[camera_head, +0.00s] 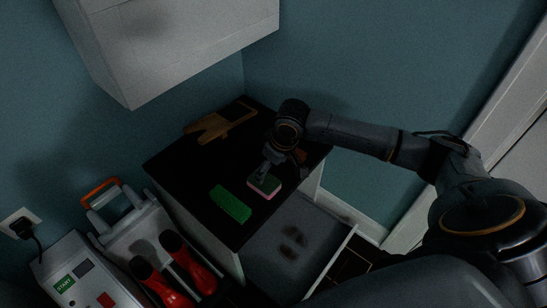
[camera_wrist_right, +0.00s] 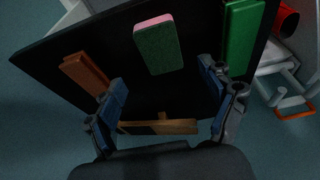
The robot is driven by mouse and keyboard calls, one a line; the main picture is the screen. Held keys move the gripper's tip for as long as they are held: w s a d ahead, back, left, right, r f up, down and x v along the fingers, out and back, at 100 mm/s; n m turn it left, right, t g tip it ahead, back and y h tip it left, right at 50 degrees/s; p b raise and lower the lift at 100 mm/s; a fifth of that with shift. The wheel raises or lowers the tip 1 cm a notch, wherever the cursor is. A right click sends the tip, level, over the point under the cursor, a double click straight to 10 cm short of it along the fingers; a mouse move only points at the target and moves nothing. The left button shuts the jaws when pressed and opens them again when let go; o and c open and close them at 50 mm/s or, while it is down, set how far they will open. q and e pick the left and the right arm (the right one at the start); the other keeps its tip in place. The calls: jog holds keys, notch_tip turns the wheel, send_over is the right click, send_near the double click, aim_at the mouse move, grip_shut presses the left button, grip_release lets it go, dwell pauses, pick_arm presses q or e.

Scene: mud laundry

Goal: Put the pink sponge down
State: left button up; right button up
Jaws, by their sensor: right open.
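The pink sponge (camera_head: 264,187), with a green top and a pink edge, rests on the black countertop (camera_head: 180,163) near its front edge. In the right wrist view the sponge (camera_wrist_right: 158,45) shows its green face, with pink along the far end. My right gripper (camera_head: 268,168) is just behind and above the sponge in the head view. In the wrist view its fingers (camera_wrist_right: 163,88) are spread wide, and the sponge lies beyond the fingertips, apart from both. Nothing is between the fingers. My left gripper is in neither view.
A green block (camera_head: 230,204) lies left of the sponge. A brown block (camera_wrist_right: 88,72) and a tan wooden thing (camera_head: 218,124) are on the same top. An open drawer (camera_head: 335,262) juts out below. A white wall cabinet (camera_head: 175,45) hangs above; a caddy (camera_head: 130,228) stands left.

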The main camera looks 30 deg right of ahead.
jog(key=s+a+f+n+y, duration=0.2)
jog(key=s+a, duration=0.9)
jog(key=a, duration=0.2)
jog(key=s+d+m+h, duration=0.1)
jog(key=s+d+m, duration=0.1)
jog(key=s, duration=0.4)
jog(key=s+d+f+m+h, duration=0.1)
jog(key=s+d, duration=0.3)
jog(key=s, duration=0.3)
jog(key=shift+d+m+t+h, duration=0.25)
jog(key=shift+m+t+h, duration=0.05)
jog(key=shift+m+h, duration=0.1)
jog(key=shift+p, duration=0.3)
